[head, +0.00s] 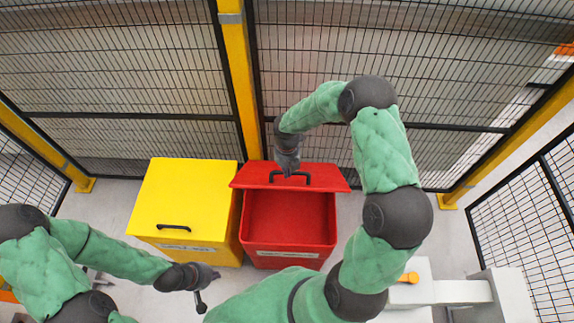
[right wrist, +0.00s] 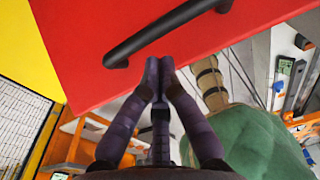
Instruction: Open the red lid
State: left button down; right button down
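The red lid (head: 326,177) is raised at the back of the red bin (head: 290,256), and the bin's inside shows. Its black handle (head: 305,178) faces me. My right gripper (head: 289,170) is at the lid beside the handle. In the right wrist view its fingertips (right wrist: 160,65) are together and empty, just below the handle (right wrist: 150,38) and close against the red lid (right wrist: 95,25). I cannot tell whether they touch it. My left gripper (head: 208,286) is low in front of the bins, away from the lid; its finger opening is unclear.
A yellow bin with a shut lid (head: 185,195) stands directly left of the red bin. A mesh fence with a yellow post (head: 237,75) rises close behind both. White equipment (head: 440,291) stands at the lower right. Some floor is bare right of the red bin.

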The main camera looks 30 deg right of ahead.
jog(key=shift+s+a+f, duration=0.1)
jog(key=shift+s+f, duration=0.05)
jog(key=shift+f, duration=1.55)
jog(key=shift+r, duration=0.1)
